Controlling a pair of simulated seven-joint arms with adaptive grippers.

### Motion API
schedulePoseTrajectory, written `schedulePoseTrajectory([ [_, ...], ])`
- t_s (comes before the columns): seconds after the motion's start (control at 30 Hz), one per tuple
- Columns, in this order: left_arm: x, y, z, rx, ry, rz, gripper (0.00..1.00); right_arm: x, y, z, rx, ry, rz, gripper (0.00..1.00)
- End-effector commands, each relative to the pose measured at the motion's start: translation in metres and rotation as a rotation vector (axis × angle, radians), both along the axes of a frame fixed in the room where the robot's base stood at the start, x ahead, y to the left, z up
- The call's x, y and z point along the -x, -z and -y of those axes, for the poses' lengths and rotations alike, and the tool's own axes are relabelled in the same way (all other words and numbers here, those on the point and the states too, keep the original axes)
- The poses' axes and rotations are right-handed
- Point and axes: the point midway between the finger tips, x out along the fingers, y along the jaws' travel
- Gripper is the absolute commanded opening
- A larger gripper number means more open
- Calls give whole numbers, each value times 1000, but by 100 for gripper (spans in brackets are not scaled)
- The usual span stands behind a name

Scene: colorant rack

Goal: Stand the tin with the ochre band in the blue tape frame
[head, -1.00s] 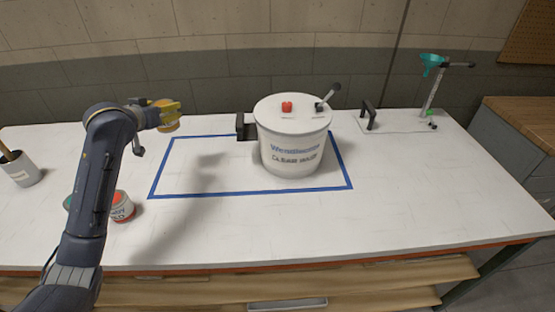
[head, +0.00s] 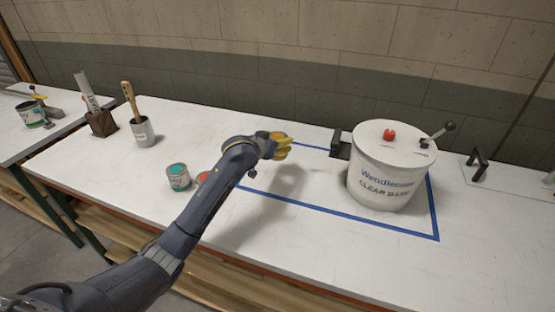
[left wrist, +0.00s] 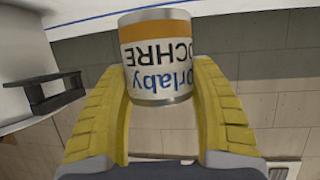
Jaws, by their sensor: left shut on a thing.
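The tin with the ochre band (left wrist: 157,60) is held between the yellow fingers of my left gripper (left wrist: 160,85). Its label reads OCHRE and appears upside down in the left wrist view. In the head view my left gripper (head: 281,148) partly hides the tin (head: 278,135), near the back left part of the blue tape frame (head: 337,213). The tin seems to be above the table, with an arm shadow on the bench below. The frame's back left corner is hidden by my arm. My right gripper is not in view.
A large white Wendlesome tub (head: 383,175) stands in the right part of the frame, with a dark bracket (head: 341,144) at its left. The frame's left part is clear. A teal-topped tin (head: 178,178) and a red-topped tin (head: 203,178) stand left of it, the red one partly hidden.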

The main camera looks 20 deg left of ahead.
Motion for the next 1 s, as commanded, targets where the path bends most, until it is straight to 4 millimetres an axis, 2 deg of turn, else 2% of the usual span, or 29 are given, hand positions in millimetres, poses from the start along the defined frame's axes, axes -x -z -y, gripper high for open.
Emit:
schedulePoseTrajectory([
  [0.1,0,19,0,0,0,-2,27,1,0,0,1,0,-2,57],
  [0.43,0,40,0,0,0,0,27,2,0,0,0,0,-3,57],
  [0.7,0,71,0,1,0,-1,27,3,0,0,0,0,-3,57],
  [1.0,0,78,0,1,1,2,27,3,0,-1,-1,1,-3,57],
])
